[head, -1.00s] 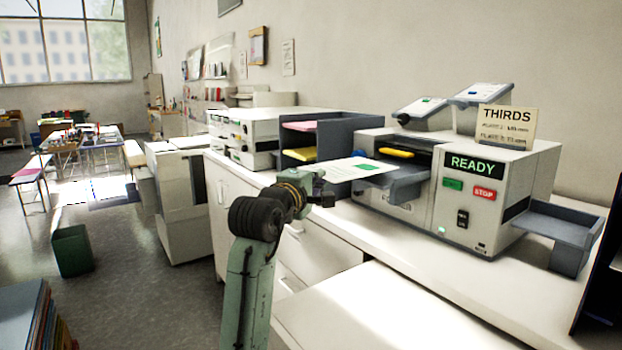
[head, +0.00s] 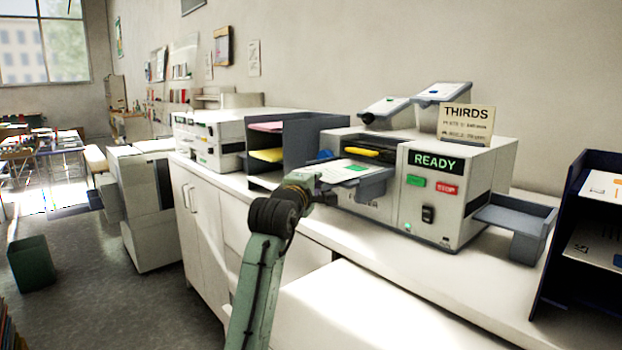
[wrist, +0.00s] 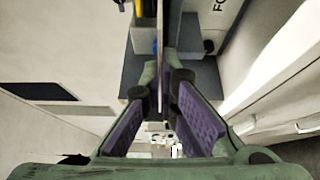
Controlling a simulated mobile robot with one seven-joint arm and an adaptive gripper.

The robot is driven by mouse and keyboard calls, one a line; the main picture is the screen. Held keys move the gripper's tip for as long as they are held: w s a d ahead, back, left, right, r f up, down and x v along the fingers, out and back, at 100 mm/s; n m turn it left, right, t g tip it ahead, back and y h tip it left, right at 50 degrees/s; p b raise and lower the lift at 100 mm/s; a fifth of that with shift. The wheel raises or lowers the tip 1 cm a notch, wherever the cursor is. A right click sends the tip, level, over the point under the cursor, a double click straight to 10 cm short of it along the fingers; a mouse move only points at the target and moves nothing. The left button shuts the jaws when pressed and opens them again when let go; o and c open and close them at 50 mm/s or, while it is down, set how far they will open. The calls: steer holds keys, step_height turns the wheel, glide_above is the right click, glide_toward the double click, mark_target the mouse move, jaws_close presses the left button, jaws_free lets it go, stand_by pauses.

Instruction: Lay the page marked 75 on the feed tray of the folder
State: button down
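The page (head: 343,175) is a white sheet with a green patch; its number is too small to read. It is roughly level and overlaps the folder's grey feed tray (head: 374,188); I cannot tell whether it touches it. My gripper (head: 326,190) is at the page's near left edge, in front of the folder (head: 402,185). In the wrist view the page (wrist: 160,55) shows edge-on as a thin strip between the purple-padded fingers (wrist: 160,95), which are shut on it. The folder's panel reads READY.
A dark paper rack (head: 283,135) with pink and yellow sheets stands left of the folder. A grey side tray (head: 515,216) juts out on the folder's right, and a dark blue shelf (head: 570,235) stands farther right. The white counter front (head: 400,300) is bare.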

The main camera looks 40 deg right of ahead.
steer(key=c, duration=2.3)
jaws_free()
steer(key=o, duration=0.6)
steer(key=v, duration=1.2)
steer(key=shift+f, duration=0.1)
